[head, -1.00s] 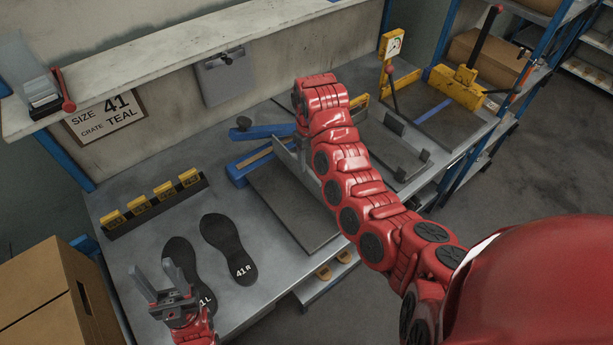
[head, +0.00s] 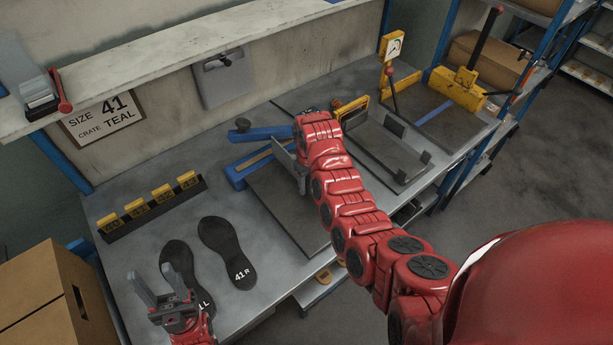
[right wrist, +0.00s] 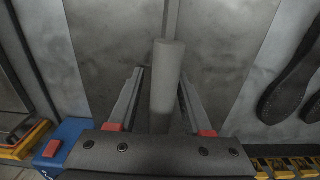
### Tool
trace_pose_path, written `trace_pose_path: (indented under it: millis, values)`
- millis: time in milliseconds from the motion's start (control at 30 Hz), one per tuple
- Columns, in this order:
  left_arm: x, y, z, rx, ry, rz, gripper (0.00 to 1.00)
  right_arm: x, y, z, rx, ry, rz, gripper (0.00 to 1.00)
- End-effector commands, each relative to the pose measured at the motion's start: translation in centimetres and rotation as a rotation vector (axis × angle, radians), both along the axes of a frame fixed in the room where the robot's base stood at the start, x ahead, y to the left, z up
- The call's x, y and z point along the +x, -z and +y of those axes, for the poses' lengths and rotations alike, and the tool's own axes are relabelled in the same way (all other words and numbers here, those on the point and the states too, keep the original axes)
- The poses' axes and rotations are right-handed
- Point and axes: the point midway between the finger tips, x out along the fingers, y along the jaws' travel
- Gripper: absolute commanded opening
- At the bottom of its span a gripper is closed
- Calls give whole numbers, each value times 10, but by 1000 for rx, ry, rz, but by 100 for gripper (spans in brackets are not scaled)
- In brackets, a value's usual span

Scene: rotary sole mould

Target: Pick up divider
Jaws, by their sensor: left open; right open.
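In the right wrist view a grey bar with a thick rounded grip, which looks like the divider (right wrist: 165,85), lies between my right gripper's fingers (right wrist: 160,98). The fingers stand open on either side of it, and I cannot tell whether either touches it. A thinner strip runs on from its far end over a grey plate. In the head view my right gripper (head: 288,160) is above the dark plate (head: 290,205) beside the blue frame, and the arm hides much of that spot. My left gripper (head: 162,292) is open and empty near the front left, over the left sole.
Two black soles, left (head: 176,265) and right (head: 228,250), lie on the bench. A rack with yellow tags (head: 150,208) stands behind them. A blue clamp frame (head: 237,174), a grey tray (head: 385,150) and a yellow-framed press (head: 455,90) lie further right.

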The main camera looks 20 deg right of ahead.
Motion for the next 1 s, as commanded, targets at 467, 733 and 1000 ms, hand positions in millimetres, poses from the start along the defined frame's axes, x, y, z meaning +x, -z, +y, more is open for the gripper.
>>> trace_pose_path:
  millis: [467,733,1000]
  values:
    - [0,-2,0,0,0,0,50,0,6,0,1,1,0,15]
    - [0,-2,0,0,0,0,50,0,6,0,1,1,0,0]
    - [0,-3,0,0,0,0,50,0,5,0,1,1,0,0]
